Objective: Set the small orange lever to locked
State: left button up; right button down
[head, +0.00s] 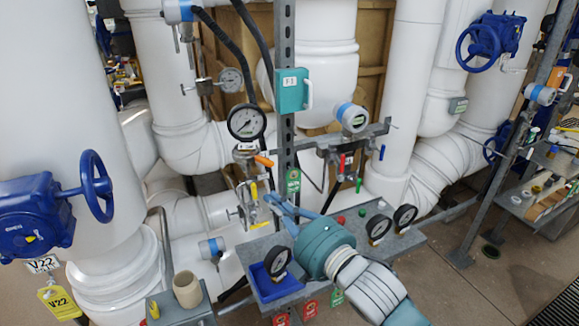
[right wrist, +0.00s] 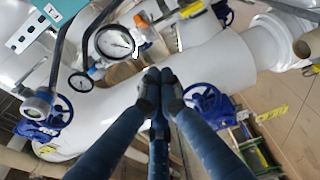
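The small orange lever (head: 264,160) is in the head view, just below the round pressure gauge (head: 246,122) and left of the grey upright. It points right and slightly down from its valve. My right gripper (head: 270,199) is below the lever and apart from it, pointing up and left from the teal wrist. In the right wrist view its dark blue fingertips (right wrist: 158,76) are together with nothing seen between them. The gauge also shows there (right wrist: 115,42), up and left of the fingertips. My left gripper is not in view.
A yellow handle (head: 254,190) hangs below the orange lever, close to my right fingertips. Red (head: 341,163), green (head: 359,185) and blue (head: 382,152) handles hang to the right. A grey upright (head: 285,90) stands beside the lever. A grey panel with gauges (head: 379,226) lies below.

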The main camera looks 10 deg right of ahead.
aim_at(266, 165)
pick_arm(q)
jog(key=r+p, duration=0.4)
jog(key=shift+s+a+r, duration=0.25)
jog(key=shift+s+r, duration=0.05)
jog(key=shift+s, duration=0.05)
pick_arm(e)
jog(key=w+a, duration=0.2)
jog(key=w, duration=0.9)
jog(key=shift+a, duration=0.15)
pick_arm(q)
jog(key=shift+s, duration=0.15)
pick_arm(e)
jog(key=shift+w+d, duration=0.5)
jog(key=shift+d, duration=0.3)
jog(key=shift+w+d+r, duration=0.1)
jog(key=shift+w+d, duration=0.05)
jog(key=shift+d, duration=0.15)
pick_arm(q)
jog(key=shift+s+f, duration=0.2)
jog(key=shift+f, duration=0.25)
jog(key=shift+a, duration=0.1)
